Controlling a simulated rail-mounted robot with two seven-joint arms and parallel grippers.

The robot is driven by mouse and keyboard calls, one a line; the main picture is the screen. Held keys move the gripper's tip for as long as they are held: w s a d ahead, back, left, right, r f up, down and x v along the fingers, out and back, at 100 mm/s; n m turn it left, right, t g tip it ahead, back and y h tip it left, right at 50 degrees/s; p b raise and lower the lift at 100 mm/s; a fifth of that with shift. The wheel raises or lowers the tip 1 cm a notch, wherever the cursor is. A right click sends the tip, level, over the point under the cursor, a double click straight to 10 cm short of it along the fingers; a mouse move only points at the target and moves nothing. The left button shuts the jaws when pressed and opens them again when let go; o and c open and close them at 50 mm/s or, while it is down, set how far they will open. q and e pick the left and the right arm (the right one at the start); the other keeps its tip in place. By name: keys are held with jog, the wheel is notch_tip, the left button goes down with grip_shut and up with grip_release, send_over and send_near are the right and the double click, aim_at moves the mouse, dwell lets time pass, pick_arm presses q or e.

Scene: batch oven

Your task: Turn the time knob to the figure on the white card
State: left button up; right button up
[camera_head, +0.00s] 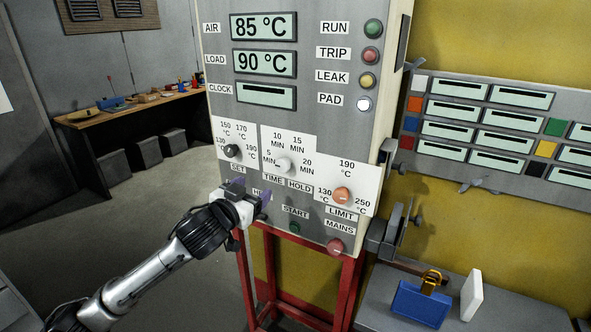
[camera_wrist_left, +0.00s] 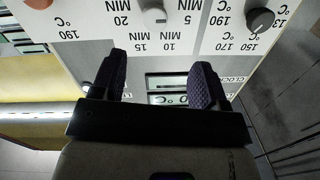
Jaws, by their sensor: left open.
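The time knob (camera_head: 284,164) is a pale grey dial on the white plate of the oven panel, with marks from 5 to 20 MIN around it. Its pointer looks turned toward the 5 MIN side, though it is small. The knob also shows upside down at the top of the left wrist view (camera_wrist_left: 154,12). My left gripper (camera_head: 252,192) is open and empty, in front of the panel below and left of the knob, apart from it. Its dark purple fingers (camera_wrist_left: 160,65) are spread in the wrist view. A white block or card (camera_head: 471,295) stands on the bench; no figure is readable on it.
The black set knob (camera_head: 232,151) is left of the time knob, and the orange limit knob (camera_head: 342,195) is right of it. The green start button (camera_head: 295,228) and red mains button (camera_head: 335,246) are below. A blue clipboard-like object (camera_head: 420,304) lies on the grey bench.

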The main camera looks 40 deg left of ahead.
aim_at(281, 165)
pick_arm(q)
jog(key=shift+n, duration=0.8)
jog(key=w, duration=0.4)
jog(key=w+a+p, duration=0.1)
jog(key=w, duration=0.2)
jog(key=w+r+p, duration=0.1)
jog(key=w, duration=0.3)
jog(key=shift+w+a, duration=0.15)
jog(key=shift+w, duration=0.2)
jog(key=shift+w+a+f+p, duration=0.15)
jog(key=shift+w+p, duration=0.15)
jog(key=shift+w, duration=0.7)
pick_arm(e)
jog(key=shift+s+a+r, duration=0.1)
jog(key=shift+a+r, duration=0.2)
jog(key=shift+r, duration=0.35)
jog(key=shift+a+r, duration=0.3)
jog(key=shift+r, duration=0.3)
pick_arm(q)
jog(key=c, duration=0.9)
pick_arm(e)
jog(key=shift+d, duration=0.15)
